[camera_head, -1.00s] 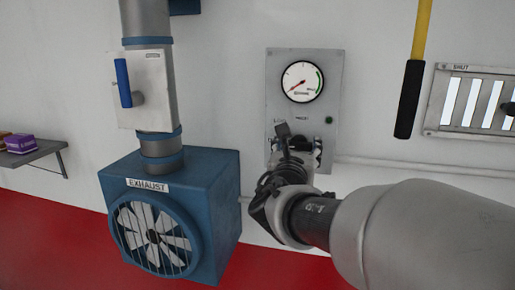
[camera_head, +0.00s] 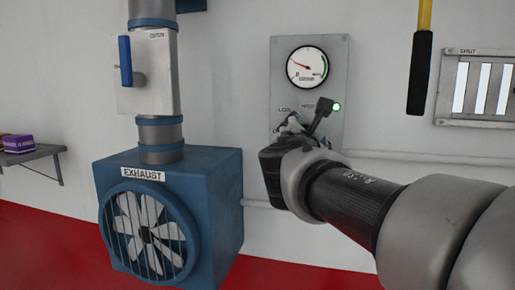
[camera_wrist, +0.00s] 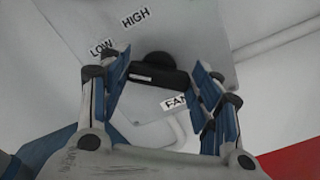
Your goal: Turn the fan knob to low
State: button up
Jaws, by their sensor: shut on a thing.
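The fan knob (camera_wrist: 158,76) is a black bar-shaped handle on the grey panel, seen between my fingers in the wrist view. A short white mark lies near its left end, on the side of the LOW label (camera_wrist: 101,48). The HIGH label (camera_wrist: 136,18) sits above, and the FAN label (camera_wrist: 175,103) is partly covered by a finger. My gripper (camera_wrist: 161,70) is shut on the knob, with blue-padded fingers at its two ends. In the head view, my gripper (camera_head: 304,124) is at the panel (camera_head: 338,70) and hides the knob.
On the panel, the gauge (camera_head: 307,67) needle points up-left and the green lamp (camera_head: 337,107) is lit. The blue exhaust fan box (camera_head: 215,200) and a blue-handled switch box (camera_head: 155,75) stand left. A yellow-black handle (camera_head: 420,70) and a SHUT vent (camera_head: 450,95) are at right.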

jog(key=shift+m+b, duration=0.45)
jog(key=shift+m, duration=0.05)
jog(key=o, duration=1.1)
jog(key=shift+c, duration=0.2)
jog(key=shift+s, duration=0.1)
jog(key=v, duration=1.2)
